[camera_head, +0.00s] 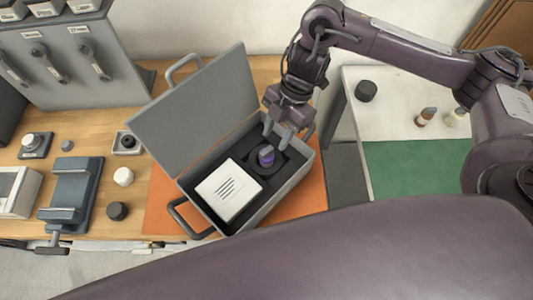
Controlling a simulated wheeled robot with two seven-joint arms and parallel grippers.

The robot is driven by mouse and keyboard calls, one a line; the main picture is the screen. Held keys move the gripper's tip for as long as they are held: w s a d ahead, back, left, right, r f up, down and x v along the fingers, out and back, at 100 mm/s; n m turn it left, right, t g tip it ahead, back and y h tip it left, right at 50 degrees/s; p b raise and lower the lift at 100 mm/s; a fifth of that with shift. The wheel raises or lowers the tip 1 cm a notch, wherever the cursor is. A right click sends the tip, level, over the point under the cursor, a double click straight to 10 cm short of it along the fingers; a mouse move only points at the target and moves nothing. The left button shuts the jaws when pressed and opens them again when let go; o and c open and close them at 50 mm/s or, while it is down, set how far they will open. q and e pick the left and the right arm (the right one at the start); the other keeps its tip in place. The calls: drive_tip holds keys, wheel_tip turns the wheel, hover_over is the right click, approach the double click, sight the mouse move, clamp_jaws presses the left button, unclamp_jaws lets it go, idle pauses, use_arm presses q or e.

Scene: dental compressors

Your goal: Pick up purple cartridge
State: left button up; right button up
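The purple cartridge (266,157) stands in a round dark recess inside the open grey case (278,203). Its top is grey and its side purple. My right gripper (276,138) reaches down over the case from the upper right. Its two grey fingers are spread apart, with their tips just above and behind the cartridge in the picture. Nothing shows between the fingers; whether they touch the cartridge is hard to tell. My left gripper is not in view.
A white box with dark lines (228,191) lies in the case beside the cartridge. The raised grey lid (195,113) stands behind. An orange mat (164,200) is underneath. Small jars and a dark blue stand (72,188) are left. A green-and-white table (405,170) is right.

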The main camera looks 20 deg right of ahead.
sight(267, 150)
drive_tip(key=shift+s+a+f, duration=0.1)
drive_tip(key=shift+a+f, duration=0.25)
drive_tip(key=shift+f, duration=0.2)
drive_tip(key=f, duration=0.1)
drive_tip(key=a+f, duration=0.1)
drive_tip(key=f, duration=0.1)
drive_tip(key=shift+w+a+f+p, duration=0.1)
drive_tip(key=shift+w+f+p, duration=0.1)
drive_tip(key=shift+p, duration=0.1)
drive_tip(key=shift+s+a+f, duration=0.1)
drive_tip(key=shift+a+f, duration=0.05)
drive_tip(key=shift+f, duration=0.2)
clamp_jaws()
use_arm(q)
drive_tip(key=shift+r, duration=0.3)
